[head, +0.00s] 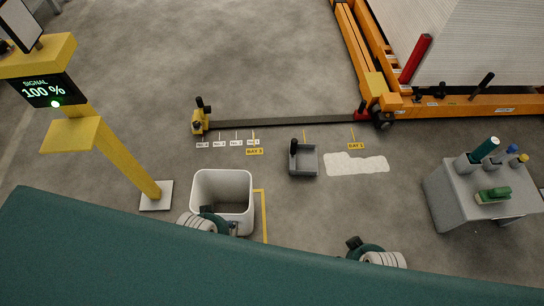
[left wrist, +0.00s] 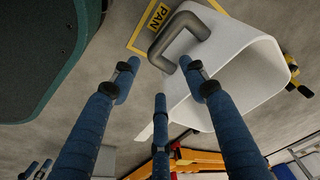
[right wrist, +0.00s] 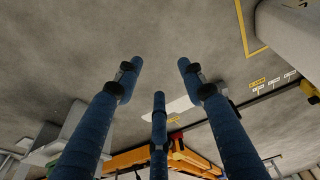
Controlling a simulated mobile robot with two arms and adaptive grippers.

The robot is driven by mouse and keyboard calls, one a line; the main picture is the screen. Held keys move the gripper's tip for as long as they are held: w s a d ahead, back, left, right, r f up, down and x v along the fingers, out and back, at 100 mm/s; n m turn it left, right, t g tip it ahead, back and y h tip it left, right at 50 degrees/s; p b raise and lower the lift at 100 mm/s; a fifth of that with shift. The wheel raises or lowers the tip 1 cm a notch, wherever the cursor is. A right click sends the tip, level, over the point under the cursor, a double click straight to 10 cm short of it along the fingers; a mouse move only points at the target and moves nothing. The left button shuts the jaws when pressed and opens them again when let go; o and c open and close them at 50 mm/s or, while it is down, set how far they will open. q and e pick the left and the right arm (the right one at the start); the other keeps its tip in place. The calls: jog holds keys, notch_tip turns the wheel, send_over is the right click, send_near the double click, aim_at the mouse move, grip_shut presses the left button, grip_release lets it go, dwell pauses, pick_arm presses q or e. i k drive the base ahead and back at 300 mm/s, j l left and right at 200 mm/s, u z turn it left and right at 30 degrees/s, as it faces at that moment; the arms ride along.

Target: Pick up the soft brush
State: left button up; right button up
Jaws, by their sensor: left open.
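What looks like the soft brush is a small green block-shaped thing (head: 493,195) lying on top of the grey stand (head: 450,207) at the far right of the head view. I cannot make out its bristles. My left gripper (left wrist: 160,78) has its fingers spread and empty, near the white bin with a grey handle. My right gripper (right wrist: 159,78) also has its fingers spread, with bare floor beyond them. In the head view both arms show only partly, behind the teal edge, well left of the stand. The brush is not clear in either wrist view.
A grey dustpan (head: 304,168) and a white spill (head: 357,166) lie on the floor. Upright tools (head: 484,150) stand on the grey stand. An orange gantry (head: 450,108) is behind. Floor between spill and stand is clear.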

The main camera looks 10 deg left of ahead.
aim_at(499, 195)
jog(key=k+j, duration=0.15)
jog(key=k+z, duration=0.1)
jog(key=z, duration=1.5)
jog(key=i+j+z, duration=0.25)
jog(key=i, duration=0.15)
jog(key=i+j+z, duration=0.2)
jog(key=i, duration=0.2)
